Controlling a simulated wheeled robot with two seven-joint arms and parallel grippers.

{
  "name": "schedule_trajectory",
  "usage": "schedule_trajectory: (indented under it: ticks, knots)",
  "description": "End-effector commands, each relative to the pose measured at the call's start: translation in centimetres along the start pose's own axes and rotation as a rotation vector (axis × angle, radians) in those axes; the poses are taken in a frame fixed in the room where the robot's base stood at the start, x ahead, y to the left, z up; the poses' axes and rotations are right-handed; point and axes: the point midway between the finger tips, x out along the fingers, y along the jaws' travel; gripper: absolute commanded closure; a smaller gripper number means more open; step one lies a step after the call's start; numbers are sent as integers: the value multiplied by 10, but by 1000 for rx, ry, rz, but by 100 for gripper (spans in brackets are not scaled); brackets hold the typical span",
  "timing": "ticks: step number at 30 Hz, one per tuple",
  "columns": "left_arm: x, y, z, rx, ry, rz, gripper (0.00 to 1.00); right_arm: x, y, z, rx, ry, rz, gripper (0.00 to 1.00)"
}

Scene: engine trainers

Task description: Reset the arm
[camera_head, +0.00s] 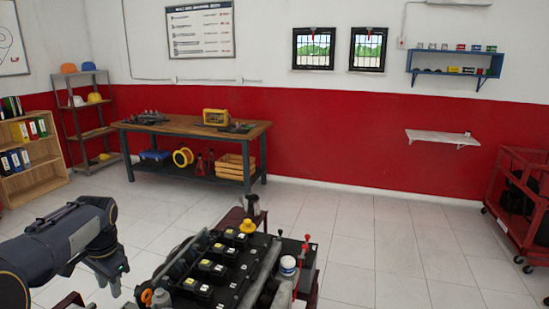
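My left arm (68,237) comes in from the left edge and bends down at its dark joint. Its end, with my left gripper (115,287), shows small and dark just left of the engine trainer. I cannot make out whether its fingers are apart, and I see nothing clearly held in it. My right arm and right gripper are not in view. The engine trainer (232,268) stands at the bottom middle, with black blocks, a yellow cap (248,227) and a red-handled lever (306,244). Its lower part is cut off by the frame.
A workbench (188,128) with parts and a yellow box stands at the back wall. Shelves (88,108) and a bookcase (35,180) are at the left. A red cart (520,210) stands at the right. The tiled floor (400,240) between is clear.

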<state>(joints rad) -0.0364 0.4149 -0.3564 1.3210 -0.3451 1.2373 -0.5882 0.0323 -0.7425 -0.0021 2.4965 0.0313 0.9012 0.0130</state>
Motion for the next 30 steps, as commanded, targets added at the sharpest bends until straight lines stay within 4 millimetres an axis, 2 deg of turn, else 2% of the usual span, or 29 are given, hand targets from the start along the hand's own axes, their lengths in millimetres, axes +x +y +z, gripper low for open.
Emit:
schedule_trajectory:
  ticks: [10, 17, 23, 26, 30]
  knots:
    - [-2, 22, 17, -63, 68, 52, 66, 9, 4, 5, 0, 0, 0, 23]
    - [-5, 54, 38, -137, 150, 116, 66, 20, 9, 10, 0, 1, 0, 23]
    - [-6, 103, 68, -231, 252, 200, 66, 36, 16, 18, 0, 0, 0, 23]
    - [-3, 142, 90, -295, 318, 257, 66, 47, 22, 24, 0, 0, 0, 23]
    - [13, 211, 128, -404, 413, 342, 66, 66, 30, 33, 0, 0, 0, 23]
